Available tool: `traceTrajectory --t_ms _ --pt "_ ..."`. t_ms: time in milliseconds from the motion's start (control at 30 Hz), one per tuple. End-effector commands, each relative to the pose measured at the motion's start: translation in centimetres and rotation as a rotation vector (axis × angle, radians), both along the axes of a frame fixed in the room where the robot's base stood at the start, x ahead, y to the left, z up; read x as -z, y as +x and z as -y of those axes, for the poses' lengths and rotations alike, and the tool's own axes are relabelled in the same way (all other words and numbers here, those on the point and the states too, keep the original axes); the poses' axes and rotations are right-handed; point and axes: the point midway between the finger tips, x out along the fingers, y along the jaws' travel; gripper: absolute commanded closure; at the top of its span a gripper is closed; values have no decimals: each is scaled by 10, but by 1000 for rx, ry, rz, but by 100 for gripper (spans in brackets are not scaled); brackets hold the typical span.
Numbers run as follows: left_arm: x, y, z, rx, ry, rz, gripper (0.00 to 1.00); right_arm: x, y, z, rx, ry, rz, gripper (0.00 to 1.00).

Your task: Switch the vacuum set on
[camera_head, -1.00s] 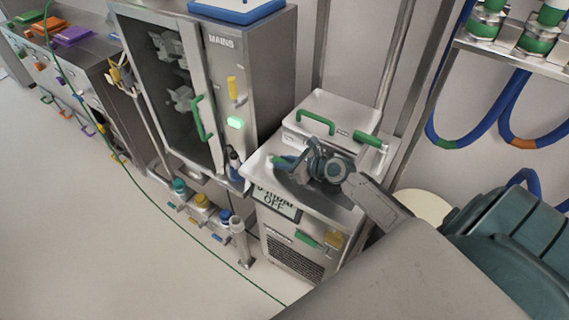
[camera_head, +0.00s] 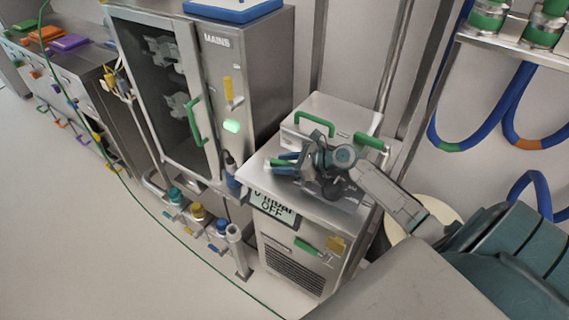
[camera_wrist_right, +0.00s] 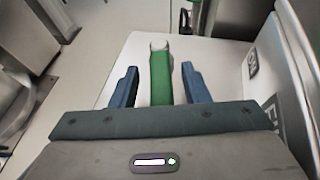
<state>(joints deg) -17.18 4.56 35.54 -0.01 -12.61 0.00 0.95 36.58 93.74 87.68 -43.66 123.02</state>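The vacuum set is the steel cabinet (camera_head: 290,255) in the middle of the head view. Its front display (camera_head: 272,211) reads mbar and OFF. My right gripper (camera_head: 284,164) is over the top of the cabinet, its fingers pointing left. In the right wrist view a green lever (camera_wrist_right: 161,80) with a pale tip lies between the two blue fingers of this gripper (camera_wrist_right: 158,86). The fingers are open, with a gap on each side of the lever. In the head view my gripper partly hides the lever. My left gripper is not in view.
A box with a green handle (camera_head: 315,122) stands on the cabinet behind my gripper. A green lever (camera_head: 308,247) is on the cabinet front. Left stands the MAINS cabinet (camera_head: 217,75) with a lit green button (camera_head: 231,126). The floor (camera_head: 120,240) at left is clear.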

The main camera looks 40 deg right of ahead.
Motion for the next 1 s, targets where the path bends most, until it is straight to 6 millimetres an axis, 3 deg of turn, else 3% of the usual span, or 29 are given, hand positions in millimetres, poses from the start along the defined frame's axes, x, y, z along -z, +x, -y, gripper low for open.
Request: traceTrajectory --t_ms 267,433,1000 --pt "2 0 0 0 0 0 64 -7 0 0 -1 -3 3 58" --pt "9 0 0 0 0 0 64 -34 0 1 -3 -7 5 58" --pt "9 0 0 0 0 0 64 -47 -110 -69 -3 -1 -2 58"
